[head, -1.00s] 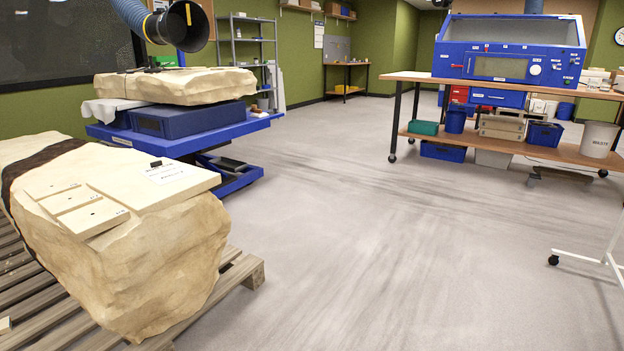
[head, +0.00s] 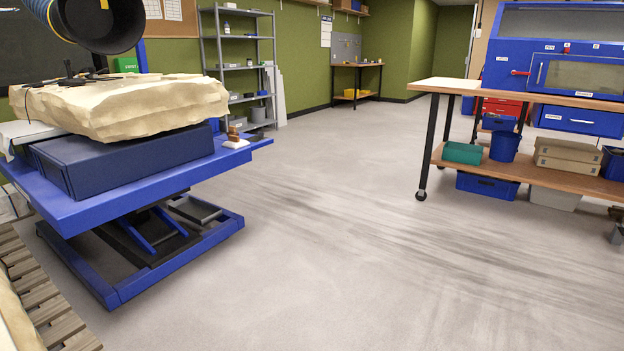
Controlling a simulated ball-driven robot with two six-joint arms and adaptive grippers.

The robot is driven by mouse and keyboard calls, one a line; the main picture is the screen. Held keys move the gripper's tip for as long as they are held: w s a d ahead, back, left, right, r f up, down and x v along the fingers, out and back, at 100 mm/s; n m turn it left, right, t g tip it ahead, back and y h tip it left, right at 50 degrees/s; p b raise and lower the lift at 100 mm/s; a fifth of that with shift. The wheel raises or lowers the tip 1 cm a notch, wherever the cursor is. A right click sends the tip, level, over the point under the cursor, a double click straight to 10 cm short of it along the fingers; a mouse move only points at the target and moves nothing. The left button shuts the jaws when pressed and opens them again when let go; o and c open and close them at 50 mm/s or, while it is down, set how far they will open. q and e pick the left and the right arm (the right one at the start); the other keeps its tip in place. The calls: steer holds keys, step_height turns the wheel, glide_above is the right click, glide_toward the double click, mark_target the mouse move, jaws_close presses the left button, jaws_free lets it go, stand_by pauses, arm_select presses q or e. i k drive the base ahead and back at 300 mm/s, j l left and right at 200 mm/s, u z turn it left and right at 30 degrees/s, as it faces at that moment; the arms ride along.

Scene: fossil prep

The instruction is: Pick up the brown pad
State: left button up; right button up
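I cannot clearly make out a brown pad. A small brown object (head: 234,133) stands by a small white piece (head: 236,144) on the right corner of the blue lift table (head: 180,172). It is too small to tell what it is. Neither of my grippers is in view.
A pale fossil block (head: 120,105) lies on a dark blue box (head: 120,160) on the lift table. A wooden pallet (head: 40,300) is at lower left. A wheeled bench (head: 530,95) with a blue cabinet stands at right. The grey floor (head: 340,240) between is open.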

mark_target(232, 130)
steer(key=i+u, duration=0.1)
steer(key=i, duration=0.4)
steer(key=i+l+u, duration=0.1)
steer(key=i, duration=0.45)
steer(key=i+l+u, duration=0.1)
steer(key=i, duration=0.4)
steer(key=i+l+u, duration=0.1)
steer(key=i, duration=0.4)
steer(key=i+l+u, duration=0.3)
steer(key=i, duration=0.15)
steer(key=i+l+u, duration=0.35)
steer(key=i, duration=0.1)
